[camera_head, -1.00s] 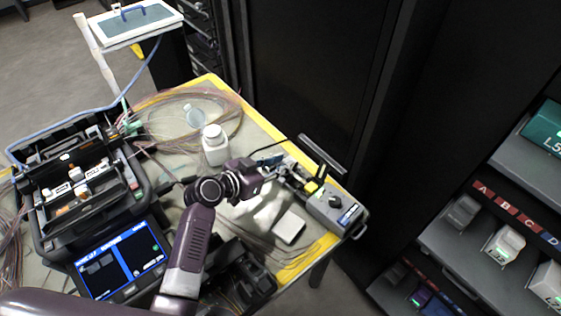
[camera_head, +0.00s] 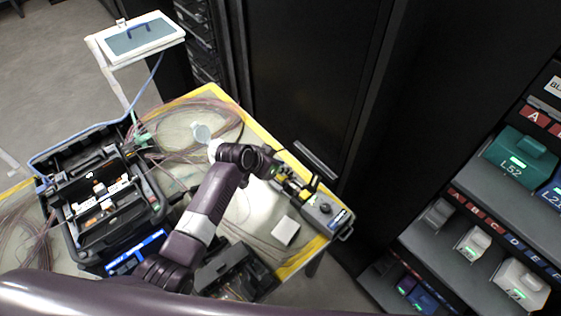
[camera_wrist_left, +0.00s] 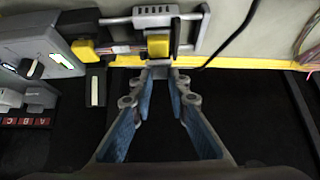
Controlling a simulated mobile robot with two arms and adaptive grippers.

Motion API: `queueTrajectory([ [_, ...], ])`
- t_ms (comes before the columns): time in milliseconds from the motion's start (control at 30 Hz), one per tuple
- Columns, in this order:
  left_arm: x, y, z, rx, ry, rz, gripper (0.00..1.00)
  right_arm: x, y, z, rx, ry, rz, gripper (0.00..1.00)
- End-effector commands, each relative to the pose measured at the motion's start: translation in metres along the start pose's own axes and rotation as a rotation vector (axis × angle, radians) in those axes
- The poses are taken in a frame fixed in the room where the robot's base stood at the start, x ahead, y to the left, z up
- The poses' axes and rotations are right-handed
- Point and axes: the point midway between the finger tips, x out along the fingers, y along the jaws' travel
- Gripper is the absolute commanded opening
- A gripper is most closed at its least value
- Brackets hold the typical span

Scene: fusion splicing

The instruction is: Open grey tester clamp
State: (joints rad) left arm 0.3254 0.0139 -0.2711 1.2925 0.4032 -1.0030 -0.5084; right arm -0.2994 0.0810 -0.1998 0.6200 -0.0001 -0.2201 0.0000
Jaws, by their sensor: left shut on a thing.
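The tester (camera_head: 322,208) is a grey box with a knob at the right corner of the table, and it shows at the upper left of the left wrist view (camera_wrist_left: 35,45). Beside it is a rail with a yellow block (camera_wrist_left: 158,45) and a ribbed grey piece (camera_wrist_left: 155,16). My left gripper (camera_wrist_left: 161,73) has blue-lined fingers converging just below the yellow block. It is shut on a small grey part there, apparently the grey tester clamp; the fingertips hide most of it. In the head view my left gripper (camera_head: 276,171) reaches this end of the tester. My right gripper is not in view.
A black splicer (camera_head: 100,205) stands on the left of the table. A white pad (camera_head: 286,231) lies before the tester. A black cable (camera_wrist_left: 240,35) curves near the rail. Shelves with labelled modules (camera_head: 515,155) are on the right, and a dark cabinet stands behind.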

Motion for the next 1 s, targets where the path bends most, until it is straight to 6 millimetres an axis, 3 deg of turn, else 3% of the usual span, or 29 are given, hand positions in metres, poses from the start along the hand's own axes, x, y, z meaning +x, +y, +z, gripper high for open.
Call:
queueTrajectory([
  [200, -0.0009, -0.0001, -0.0070, 0.001, -0.078, 0.000, 0.00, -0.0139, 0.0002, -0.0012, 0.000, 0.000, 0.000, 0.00],
  [767, 0.0012, 0.0007, -0.0069, 0.000, -0.108, 0.001, 0.00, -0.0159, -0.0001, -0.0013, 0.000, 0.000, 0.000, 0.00],
  [800, 0.0012, 0.0007, -0.0069, 0.000, -0.108, 0.002, 0.18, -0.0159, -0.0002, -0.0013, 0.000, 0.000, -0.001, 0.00],
  [933, 0.0012, 0.0008, -0.0068, 0.000, -0.108, 0.002, 0.32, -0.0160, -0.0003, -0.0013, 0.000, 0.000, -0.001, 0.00],
  [1000, 0.0012, 0.0007, -0.0068, 0.000, -0.108, 0.002, 0.33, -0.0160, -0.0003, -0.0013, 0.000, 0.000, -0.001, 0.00],
])
